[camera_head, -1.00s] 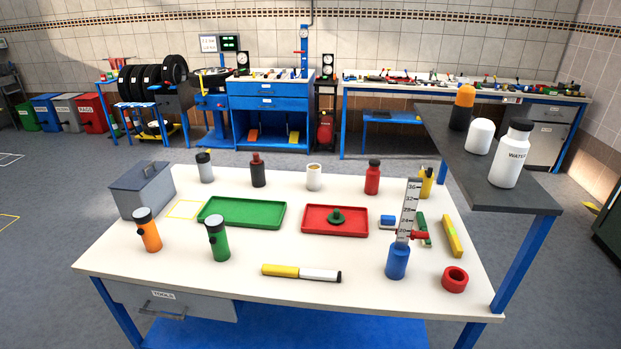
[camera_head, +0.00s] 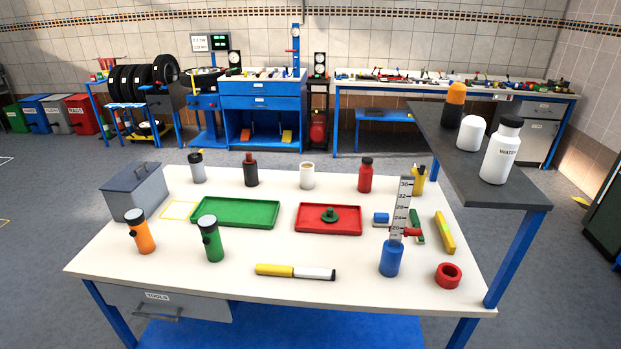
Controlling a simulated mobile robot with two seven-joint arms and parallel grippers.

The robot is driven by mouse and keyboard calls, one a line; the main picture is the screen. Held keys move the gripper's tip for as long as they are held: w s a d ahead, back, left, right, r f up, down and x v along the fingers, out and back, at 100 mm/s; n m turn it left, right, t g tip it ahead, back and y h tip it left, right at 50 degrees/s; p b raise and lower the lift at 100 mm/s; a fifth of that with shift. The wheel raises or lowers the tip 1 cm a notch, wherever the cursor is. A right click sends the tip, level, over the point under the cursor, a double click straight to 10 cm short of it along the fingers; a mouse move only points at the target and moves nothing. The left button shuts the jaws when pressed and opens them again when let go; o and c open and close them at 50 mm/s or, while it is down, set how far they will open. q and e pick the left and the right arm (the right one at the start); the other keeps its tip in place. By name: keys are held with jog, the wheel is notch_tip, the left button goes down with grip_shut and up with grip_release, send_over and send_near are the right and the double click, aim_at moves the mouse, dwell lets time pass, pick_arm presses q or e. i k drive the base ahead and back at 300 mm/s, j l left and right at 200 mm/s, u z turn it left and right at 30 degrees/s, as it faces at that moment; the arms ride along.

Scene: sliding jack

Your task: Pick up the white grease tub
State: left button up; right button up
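A white tub (camera_head: 307,176) with an open top and tan contents stands upright at the back middle of the white-topped workbench (camera_head: 210,277). It looks like the grease tub, though no label is readable. It stands between a dark bottle with a red-brown top (camera_head: 251,170) and a red bottle (camera_head: 366,175), apart from both. A white rounded container (camera_head: 471,134) stands on the raised dark shelf (camera_head: 455,160) at the right. Neither of my grippers is in view.
The bench also holds a grey toolbox (camera_head: 136,192), a green tray (camera_head: 235,212), a red tray (camera_head: 328,219), orange (camera_head: 141,232) and green (camera_head: 210,239) flashlights, a blue-based ruler stand (camera_head: 391,258) and a red ring (camera_head: 448,275). A white water bottle (camera_head: 501,150) stands on the shelf.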

aim_at(307, 176)
jog(key=z, duration=1.35)
jog(key=i+l+z, duration=0.2)
jog(key=z, duration=0.25)
jog(key=i+l+z, duration=0.1)
jog(key=z, duration=0.35)
jog(key=i+z, duration=0.3)
jog(key=z, duration=0.15)
jog(key=i+l+z, duration=0.1)
jog(key=i, duration=1.45)
jog(key=i+j+u, duration=0.1)
jog(key=i+u, duration=0.55)
jog(key=u, duration=0.25)
jog(key=i+l+u, duration=0.15)
jog(key=i+u, duration=0.3)
jog(key=i+j+u, duration=0.2)
jog(key=i+u, duration=1.05)
jog(key=i, duration=1.5)
jog(key=i+u, duration=0.2)
jog(key=i, duration=0.3)
jog(key=i+u, duration=0.15)
jog(key=i, duration=0.35)
jog(key=i+l+u, duration=0.2)
jog(key=i, duration=0.3)
jog(key=i+j+u, duration=0.15)
jog(key=i+u, duration=0.5)
jog(key=u, duration=0.25)
jog(key=i+l+u, duration=0.1)
jog(key=i+u, duration=0.35)
jog(key=k, duration=0.1)
